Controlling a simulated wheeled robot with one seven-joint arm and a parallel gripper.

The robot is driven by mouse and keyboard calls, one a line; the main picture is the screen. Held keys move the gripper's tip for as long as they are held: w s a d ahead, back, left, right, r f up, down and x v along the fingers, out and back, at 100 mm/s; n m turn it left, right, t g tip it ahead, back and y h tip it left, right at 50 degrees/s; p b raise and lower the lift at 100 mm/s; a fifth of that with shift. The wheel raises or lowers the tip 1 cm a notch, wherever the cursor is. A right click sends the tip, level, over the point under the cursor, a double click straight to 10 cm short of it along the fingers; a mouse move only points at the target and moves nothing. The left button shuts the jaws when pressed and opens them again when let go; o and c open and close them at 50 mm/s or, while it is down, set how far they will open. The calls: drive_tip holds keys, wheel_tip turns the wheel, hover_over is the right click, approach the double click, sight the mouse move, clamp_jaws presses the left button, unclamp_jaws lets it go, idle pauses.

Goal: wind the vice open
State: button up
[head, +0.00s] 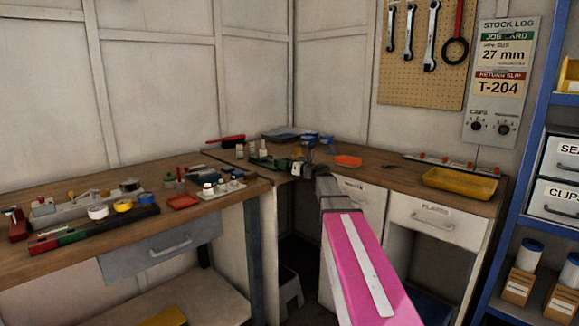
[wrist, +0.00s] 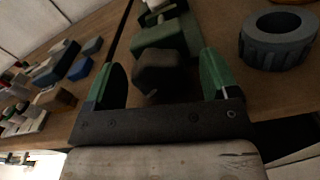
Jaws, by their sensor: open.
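The green vice (head: 263,160) is on the wooden bench near the back corner. In the wrist view its green body (wrist: 165,38) lies just beyond my fingers. A dark, blocky end piece (wrist: 157,75), seemingly the screw end of the vice, stands out towards me. My gripper (wrist: 160,72) is open, with one green finger on each side of this dark piece. Gaps show on both sides, so it is not clamped. In the head view my gripper (head: 298,168) is at the vice's near end, and my arm hides part of that area. A vice handle cannot be made out.
A dark ribbed ring (wrist: 278,40) stands on the bench to the right of my fingers. An orange tray (head: 348,161) and a yellow tray (head: 460,184) lie on the right bench. A white tray (head: 222,189) of small parts is at the left bench's end.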

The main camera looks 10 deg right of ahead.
drive_tip(key=shift+c, duration=0.3)
drive_tip(key=c, duration=0.9)
drive_tip(key=shift+o, duration=0.2)
drive_tip(key=shift+a+n, duration=0.1)
drive_tip(key=shift+n, duration=2.3)
drive_tip(key=o, duration=0.9)
drive_tip(key=v, duration=1.1)
